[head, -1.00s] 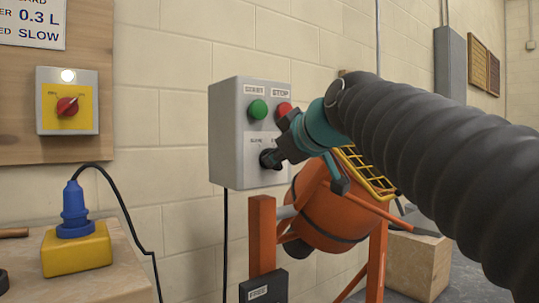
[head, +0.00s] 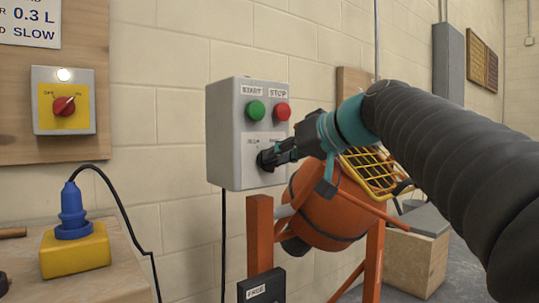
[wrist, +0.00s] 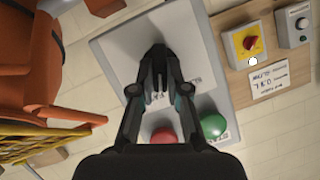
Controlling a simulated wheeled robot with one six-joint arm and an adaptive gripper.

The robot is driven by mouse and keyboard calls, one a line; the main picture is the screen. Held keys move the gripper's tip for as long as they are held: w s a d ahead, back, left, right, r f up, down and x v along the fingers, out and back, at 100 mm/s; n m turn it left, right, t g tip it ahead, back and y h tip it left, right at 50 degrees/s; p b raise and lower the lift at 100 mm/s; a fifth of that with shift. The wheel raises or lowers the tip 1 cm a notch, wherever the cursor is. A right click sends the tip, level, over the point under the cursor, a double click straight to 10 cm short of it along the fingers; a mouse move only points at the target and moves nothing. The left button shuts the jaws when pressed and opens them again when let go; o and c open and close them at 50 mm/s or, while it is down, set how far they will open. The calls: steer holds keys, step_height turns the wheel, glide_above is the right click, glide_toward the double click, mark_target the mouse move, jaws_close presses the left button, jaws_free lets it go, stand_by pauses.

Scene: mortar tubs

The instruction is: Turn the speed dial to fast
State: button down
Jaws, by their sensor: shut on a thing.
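The grey control box (head: 222,135) is on the wall, with a green START button (head: 256,110) and a red STOP button (head: 281,112) in its upper half. The black speed dial (head: 265,160) is on its lower half, between small printed labels; the left one looks like SLOW and the right one is partly covered. My gripper (head: 270,157) is at the dial, its fingers shut on it from the front right.
An orange mixer (head: 325,210) with a yellow grille stands below and right of the box. A red rotary switch (head: 64,106) on a yellow plate is on the wooden board at left, beneath a lit lamp. A blue plug (head: 73,215) sits in a yellow block on the bench.

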steer(key=shift+w+d+f+m+y, duration=0.1)
steer(key=shift+w+f+m+y, duration=0.1)
steer(key=shift+m+y, duration=0.5)
steer(key=shift+m, duration=0.3)
steer(key=c, duration=1.2)
jaws_free()
steer(key=shift+o, duration=0.2)
steer(key=v, duration=1.2)
steer(key=shift+r, duration=0.2)
